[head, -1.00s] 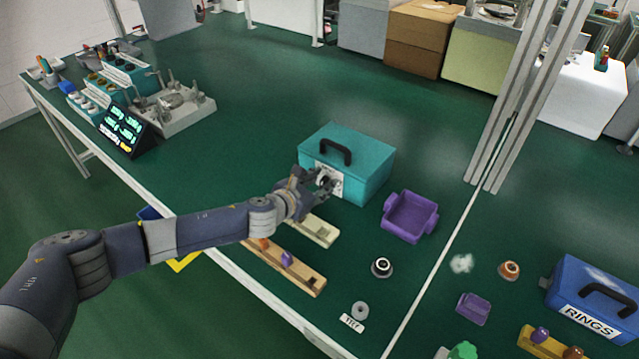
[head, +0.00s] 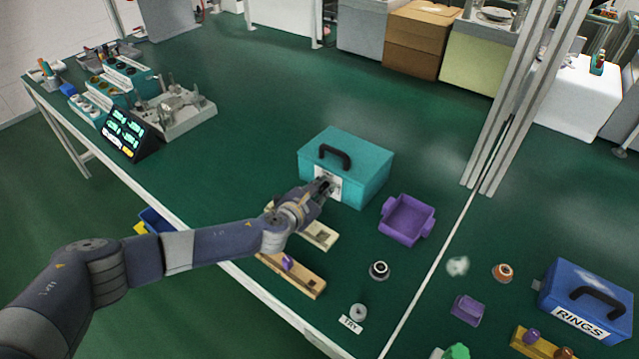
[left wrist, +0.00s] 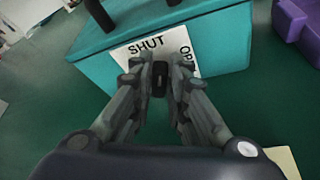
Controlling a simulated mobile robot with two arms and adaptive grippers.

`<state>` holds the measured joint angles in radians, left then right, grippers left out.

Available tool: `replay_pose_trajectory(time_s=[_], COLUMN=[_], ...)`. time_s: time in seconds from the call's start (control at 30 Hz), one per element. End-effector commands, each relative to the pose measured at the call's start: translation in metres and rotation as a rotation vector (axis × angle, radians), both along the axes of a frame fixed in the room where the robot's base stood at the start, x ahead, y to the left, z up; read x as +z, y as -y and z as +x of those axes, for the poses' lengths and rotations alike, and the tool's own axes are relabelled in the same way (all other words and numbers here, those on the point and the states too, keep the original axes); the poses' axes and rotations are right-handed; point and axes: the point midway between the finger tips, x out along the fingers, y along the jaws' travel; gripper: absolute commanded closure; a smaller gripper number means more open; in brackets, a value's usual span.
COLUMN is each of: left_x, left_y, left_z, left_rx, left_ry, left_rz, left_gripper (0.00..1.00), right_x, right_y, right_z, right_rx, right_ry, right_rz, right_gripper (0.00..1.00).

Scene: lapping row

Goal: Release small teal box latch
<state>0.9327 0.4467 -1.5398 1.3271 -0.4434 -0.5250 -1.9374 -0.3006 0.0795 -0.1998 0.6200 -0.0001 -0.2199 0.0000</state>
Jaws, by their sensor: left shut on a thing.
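The small teal box (head: 362,168) stands lid down on the green table, with a black handle (head: 335,156) on top. Its front has a white label (head: 322,178); the left wrist view reads "SHUT" and, partly hidden, "OP" on this label (left wrist: 146,47). A black latch knob (left wrist: 160,80) sits in front of the label, below and between the two words. My left gripper (head: 327,186) is at the box front; its fingertips (left wrist: 161,76) are shut on the knob from both sides. The base of the latch is hidden. My right gripper does not show.
A purple tray (head: 409,219) stands right of the box. Wooden peg strips (head: 292,274) and a dark ring part (head: 379,270) lie nearer the table edge. A blue RINGS box (head: 588,300) is at the right. Green table behind the teal box is clear.

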Motion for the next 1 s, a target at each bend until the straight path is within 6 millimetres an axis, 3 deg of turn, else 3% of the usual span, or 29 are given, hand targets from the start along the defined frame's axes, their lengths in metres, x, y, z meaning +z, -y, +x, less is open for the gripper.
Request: replay_pose_trajectory(time_s=[0.3,1.0], left_x=[-0.001,-0.005], left_y=[0.005,0.006], left_z=[-0.003,-0.004], left_rx=[-0.001,0.000], left_ry=[0.120,0.195], left_rz=[0.181,0.292], left_gripper=[1.00,1.00], right_x=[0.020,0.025], right_y=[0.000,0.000], right_z=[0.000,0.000], right_rx=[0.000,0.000], right_ry=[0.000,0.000], right_rz=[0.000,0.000], right_gripper=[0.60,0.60])
